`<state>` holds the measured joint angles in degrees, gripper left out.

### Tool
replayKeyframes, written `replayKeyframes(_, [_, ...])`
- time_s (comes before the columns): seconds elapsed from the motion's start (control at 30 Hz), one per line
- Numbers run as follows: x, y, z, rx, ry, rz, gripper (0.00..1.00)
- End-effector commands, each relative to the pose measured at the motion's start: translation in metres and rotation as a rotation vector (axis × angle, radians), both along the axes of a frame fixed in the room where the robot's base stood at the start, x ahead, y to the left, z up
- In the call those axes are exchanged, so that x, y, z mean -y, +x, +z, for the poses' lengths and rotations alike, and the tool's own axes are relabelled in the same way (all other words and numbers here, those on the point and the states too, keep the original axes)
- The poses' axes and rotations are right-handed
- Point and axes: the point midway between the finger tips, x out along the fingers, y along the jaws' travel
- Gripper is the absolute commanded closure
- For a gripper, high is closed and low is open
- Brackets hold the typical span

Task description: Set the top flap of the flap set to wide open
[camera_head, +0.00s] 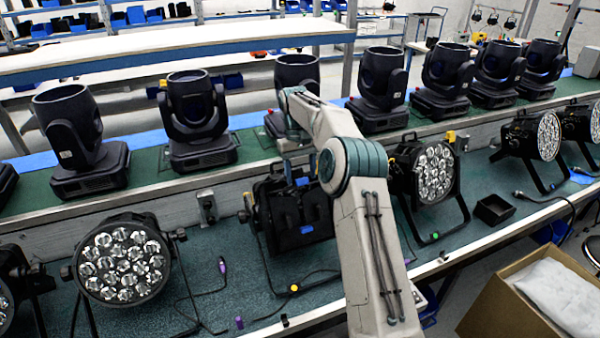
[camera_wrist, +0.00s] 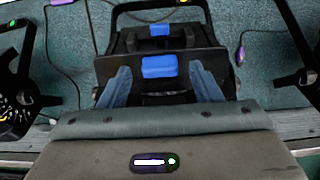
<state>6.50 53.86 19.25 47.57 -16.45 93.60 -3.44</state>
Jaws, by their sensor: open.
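The flap set (camera_head: 318,222) is a black frame with blue tabs on the front of a lamp in the middle of the bench. Its top flap (camera_wrist: 222,72) is a dark plate with a blue tab (camera_wrist: 159,66) in the wrist view. My gripper (camera_wrist: 160,84) is open, with one blue-grey finger on either side of this tab. The tab sits between the fingers with a gap on both sides. A second blue tab (camera_wrist: 160,30) shows farther off. In the head view my gripper (camera_head: 295,180) is at the flap set's upper edge, and my arm hides part of the set.
A round lamp (camera_head: 122,263) stands to the left and another lamp (camera_head: 434,174) to the right. Moving-head lights (camera_head: 195,110) line the raised shelf behind. Cables lie on the bench. A cardboard box (camera_head: 500,305) is at the lower right.

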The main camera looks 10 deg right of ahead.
Motion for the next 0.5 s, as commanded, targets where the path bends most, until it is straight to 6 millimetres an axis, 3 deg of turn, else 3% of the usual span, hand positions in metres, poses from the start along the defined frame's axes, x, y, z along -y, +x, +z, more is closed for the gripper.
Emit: replayKeyframes(0.5, [0.000,0.006,0.057,0.002,0.000,-0.004,0.42])
